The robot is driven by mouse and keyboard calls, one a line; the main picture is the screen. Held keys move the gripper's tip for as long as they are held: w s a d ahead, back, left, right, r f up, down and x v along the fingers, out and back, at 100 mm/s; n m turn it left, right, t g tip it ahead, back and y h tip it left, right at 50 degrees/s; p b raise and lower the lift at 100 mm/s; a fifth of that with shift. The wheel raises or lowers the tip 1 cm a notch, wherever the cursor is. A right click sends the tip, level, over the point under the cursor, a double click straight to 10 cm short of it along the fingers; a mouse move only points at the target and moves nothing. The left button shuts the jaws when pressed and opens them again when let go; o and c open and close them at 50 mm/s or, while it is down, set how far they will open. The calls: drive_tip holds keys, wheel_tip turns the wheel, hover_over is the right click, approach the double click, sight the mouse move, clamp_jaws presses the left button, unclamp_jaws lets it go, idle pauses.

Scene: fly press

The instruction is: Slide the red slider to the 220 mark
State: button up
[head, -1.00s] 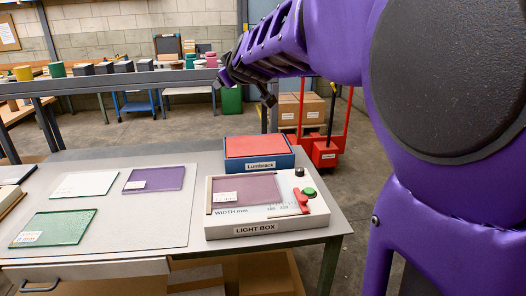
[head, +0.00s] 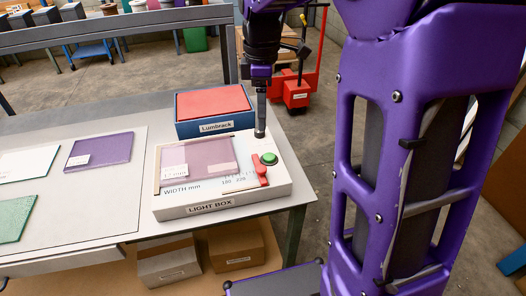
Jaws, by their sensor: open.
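The red slider (head: 260,170) is an upright handle at the right end of the printed width scale on the white light box (head: 215,203). Small numbers (head: 239,181) are printed to its left, too small to read surely; its exact reading cannot be told. My gripper (head: 260,132) points down over the back right of the light box, behind the slider and apart from it. It holds nothing visible, and the gap between its fingers is hard to see from here. A pinkish glass sheet (head: 198,161) lies on the light box.
A green button (head: 269,158) sits just behind the slider. The blue Lumbrack box (head: 215,122) with a red top stands behind the light box. Purple (head: 99,150), white (head: 28,162) and green (head: 14,218) glass sheets lie on the table (head: 86,248) to the left.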

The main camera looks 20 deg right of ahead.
sight(262, 168)
wheel_tip(262, 168, down, 17)
drive_tip(key=shift+f+b, duration=0.1)
drive_tip(key=shift+b, duration=0.75)
drive_tip(key=shift+c, duration=0.3)
clamp_jaws()
idle(0.6)
